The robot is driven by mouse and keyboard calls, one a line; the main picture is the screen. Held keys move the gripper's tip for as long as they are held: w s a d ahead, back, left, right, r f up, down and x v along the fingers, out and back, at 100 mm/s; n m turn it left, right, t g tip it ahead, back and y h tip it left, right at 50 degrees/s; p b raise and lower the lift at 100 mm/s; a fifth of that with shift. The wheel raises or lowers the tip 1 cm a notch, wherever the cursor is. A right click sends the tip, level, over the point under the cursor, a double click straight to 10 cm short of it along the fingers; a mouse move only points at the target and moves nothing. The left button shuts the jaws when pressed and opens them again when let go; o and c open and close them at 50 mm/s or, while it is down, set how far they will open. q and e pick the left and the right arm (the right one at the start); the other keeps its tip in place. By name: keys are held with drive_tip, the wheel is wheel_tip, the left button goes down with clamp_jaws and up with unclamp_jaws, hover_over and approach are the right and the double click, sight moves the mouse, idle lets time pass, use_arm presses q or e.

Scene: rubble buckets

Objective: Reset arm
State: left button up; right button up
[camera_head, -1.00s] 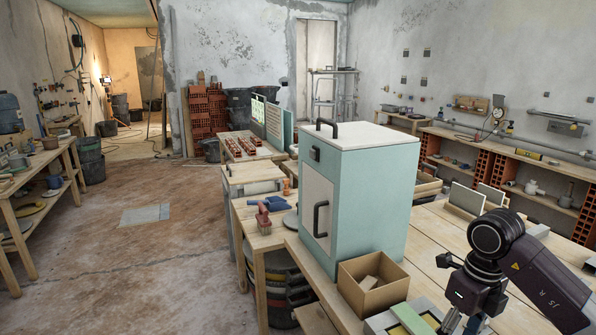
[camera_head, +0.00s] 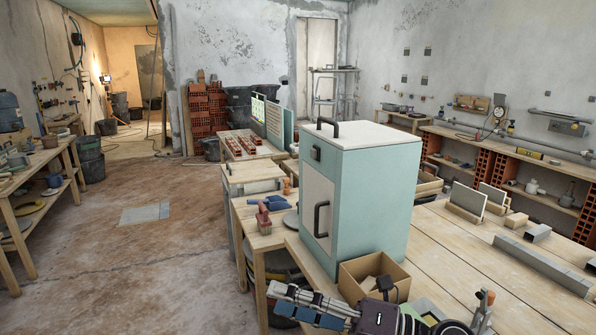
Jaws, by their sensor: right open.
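My right gripper (camera_head: 277,299) reaches across the bottom of the head view, pointing left. Its two long fingers are apart and nothing shows between them. It is in front of the small cardboard box (camera_head: 352,290) and the front edge of the workbench. The dark wrist part of my right arm (camera_head: 380,317) lies at the bottom middle, partly cut off by the picture's edge. My left gripper is not in view.
A teal cabinet (camera_head: 372,205) with a white top and black handles stands on the workbench behind the box. A long grey bar (camera_head: 545,265) and small blocks lie on the bench at right. A lower table (camera_head: 262,240) holds a red-handled tool.

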drive_tip(key=w+d+r+m+t+h, duration=0.2)
drive_tip(key=w+d+m+t+h, duration=0.15)
drive_tip(key=d+m+t, duration=0.5)
drive_tip(key=w+d+r+m+t+h, duration=0.1)
drive_tip(key=w+d+m+t+h, duration=0.15)
drive_tip(key=m+t+h, duration=0.6)
drive_tip(key=s+d+f+m+g+h, duration=0.2)
drive_tip(key=d+f+m+g+h, duration=0.2)
drive_tip(key=d+f+m, duration=0.35)
drive_tip(key=s+d+f+m+g+h, duration=0.25)
drive_tip(key=d+f+m+g, duration=0.2)
drive_tip(key=f+m, duration=0.5)
drive_tip(key=s+f+m+g, duration=0.1)
drive_tip(key=s+f+g, duration=0.4)
drive_tip(key=s+f, duration=0.55)
drive_tip(key=s+f+m+g, duration=0.1)
drive_tip(key=s+f+g, duration=0.55)
drive_tip(key=s, duration=0.75)
wheel_tip(320, 180, down, 29)
drive_tip(key=s, duration=0.3)
drive_tip(key=s+d+f+g, duration=0.1)
drive_tip(key=s+d+f, duration=0.1)
drive_tip(key=s+f, duration=1.3)
drive_tip(key=shift+s+d+f+n+g, duration=0.15)
drive_tip(key=shift+s+f+n+g, duration=0.15)
drive_tip(key=shift+s, duration=0.4)
